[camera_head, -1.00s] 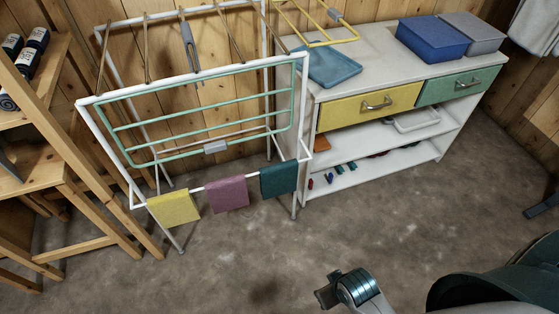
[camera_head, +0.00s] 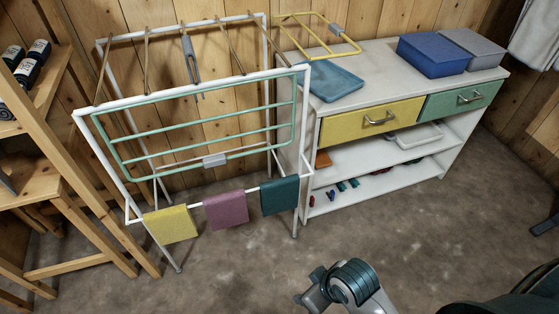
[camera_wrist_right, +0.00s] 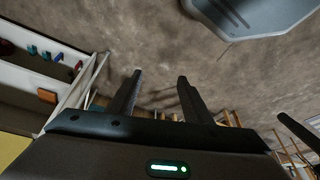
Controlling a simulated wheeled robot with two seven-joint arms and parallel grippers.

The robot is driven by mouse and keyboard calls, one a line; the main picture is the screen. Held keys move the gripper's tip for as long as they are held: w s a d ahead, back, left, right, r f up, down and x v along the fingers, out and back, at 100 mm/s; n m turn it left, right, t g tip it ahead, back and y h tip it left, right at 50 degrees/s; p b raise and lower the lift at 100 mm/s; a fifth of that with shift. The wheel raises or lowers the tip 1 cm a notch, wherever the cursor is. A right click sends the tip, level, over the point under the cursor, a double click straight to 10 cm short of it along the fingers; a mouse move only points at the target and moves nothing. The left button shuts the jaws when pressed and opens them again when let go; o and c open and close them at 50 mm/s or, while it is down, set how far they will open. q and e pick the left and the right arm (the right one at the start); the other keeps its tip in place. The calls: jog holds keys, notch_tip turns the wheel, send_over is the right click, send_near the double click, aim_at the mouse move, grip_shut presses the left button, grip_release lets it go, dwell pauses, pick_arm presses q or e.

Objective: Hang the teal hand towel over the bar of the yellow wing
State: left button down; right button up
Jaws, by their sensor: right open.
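The teal hand towel (camera_head: 280,195) hangs folded over the low white front rail of the drying rack, at the right end of a row of small towels. The yellow wing (camera_head: 344,46) is a yellow wire frame at the rack's right side, standing out over the cabinet top; no cloth shows on it. My right gripper (camera_wrist_right: 160,78) is open and empty in the right wrist view, with bare floor beyond its fingers. In the head view, part of my right arm shows at the bottom, apart from the towel. My left gripper is out of view.
A mauve towel (camera_head: 226,210) and a yellow towel (camera_head: 170,224) share the rail. The rack's green wing (camera_head: 205,121) is above. The white cabinet (camera_head: 380,78) holds a blue tray (camera_head: 333,84) and bins. A wooden shelf (camera_head: 60,115) stands left. Floor in front is clear.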

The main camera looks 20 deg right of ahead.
jog(key=w+a+n+y, duration=0.1)
jog(key=w+a+n, duration=0.4)
jog(key=w+a, duration=0.3)
notch_tip(320, 180, up, 13)
jog(key=n+g+h, duration=0.3)
jog(key=n, duration=0.6)
send_over(280, 195)
jog(key=w, duration=0.2)
jog(key=shift+s+d+f, duration=0.15)
jog(key=shift+s+d, duration=0.05)
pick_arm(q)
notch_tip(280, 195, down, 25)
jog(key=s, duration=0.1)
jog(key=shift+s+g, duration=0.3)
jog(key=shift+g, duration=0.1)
pick_arm(e)
jog(key=shift+f, duration=0.1)
notch_tip(280, 195, down, 17)
jog(key=shift+f+b, duration=0.1)
jog(key=shift+b, duration=0.2)
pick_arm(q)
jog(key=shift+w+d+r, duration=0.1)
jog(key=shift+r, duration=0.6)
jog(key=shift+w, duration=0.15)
pick_arm(e)
jog(key=shift+c, duration=0.6)
